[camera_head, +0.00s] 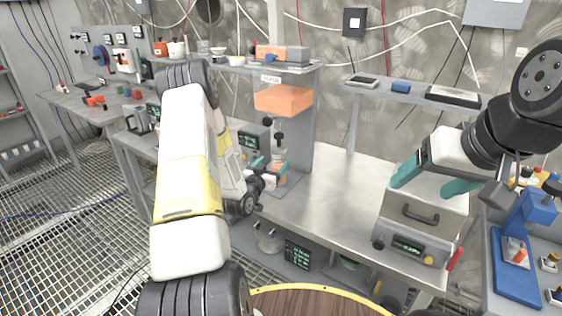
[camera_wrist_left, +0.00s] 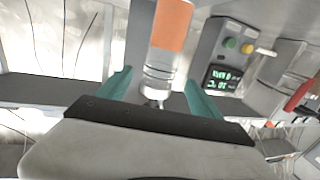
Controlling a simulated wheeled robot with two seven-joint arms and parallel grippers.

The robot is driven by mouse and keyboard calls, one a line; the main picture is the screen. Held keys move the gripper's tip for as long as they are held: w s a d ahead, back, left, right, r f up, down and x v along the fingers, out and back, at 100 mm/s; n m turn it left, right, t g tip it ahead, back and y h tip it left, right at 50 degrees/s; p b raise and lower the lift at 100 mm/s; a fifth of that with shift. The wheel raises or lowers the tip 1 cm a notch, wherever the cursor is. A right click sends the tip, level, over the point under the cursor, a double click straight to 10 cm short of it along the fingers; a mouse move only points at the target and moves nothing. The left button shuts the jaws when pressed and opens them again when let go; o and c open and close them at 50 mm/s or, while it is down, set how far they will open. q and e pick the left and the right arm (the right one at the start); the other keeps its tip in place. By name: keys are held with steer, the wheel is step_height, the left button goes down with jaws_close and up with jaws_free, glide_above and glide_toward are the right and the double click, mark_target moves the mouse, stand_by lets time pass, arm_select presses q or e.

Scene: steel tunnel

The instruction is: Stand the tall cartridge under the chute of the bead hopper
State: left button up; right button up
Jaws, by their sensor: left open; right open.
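The bead hopper (camera_head: 283,99) is an orange bin on a grey frame, with its chute (camera_head: 279,139) hanging below it. My left gripper (camera_head: 268,170) is open at the hopper station, below the chute. An orange and clear cylinder, apparently the tall cartridge (camera_head: 280,180), shows by its fingers, partly hidden by them. In the left wrist view, an orange and clear cylinder (camera_wrist_left: 168,40) lies between the two teal fingers of the open gripper (camera_wrist_left: 160,92), with gaps at the sides. Whether it stands centred under the chute is unclear. My right gripper (camera_head: 432,180) is open and empty above a grey box.
The grey box (camera_head: 415,222) with a handle and display stands on the steel bench (camera_head: 330,190). A small display unit (camera_head: 254,140) is left of the chute. A raised shelf (camera_head: 410,93) runs behind; a blue fixture (camera_head: 525,240) stands right. The bench middle is clear.

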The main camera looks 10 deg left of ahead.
arm_select(q)
steer(key=shift+s+a, duration=0.2)
steer(key=shift+s, duration=0.95)
steer(key=shift+s+r, duration=0.15)
steer(key=shift+r, duration=0.05)
steer(key=s+d+r+g+y, duration=0.1)
steer(key=s+d+r+g, duration=0.2)
steer(key=r, duration=0.6)
steer(key=s+r+g+y, duration=0.1)
steer(key=s+r+g, duration=0.3)
steer(key=r, duration=0.5)
steer(key=s+d+r+g, duration=0.2)
steer(key=s+d+r, duration=0.1)
steer(key=s, duration=1)
steer(key=s+d+r+n+g+h, duration=0.1)
steer(key=s+d+r+g, duration=0.1)
steer(key=s, duration=1.2)
steer(key=shift+d+r, duration=0.45)
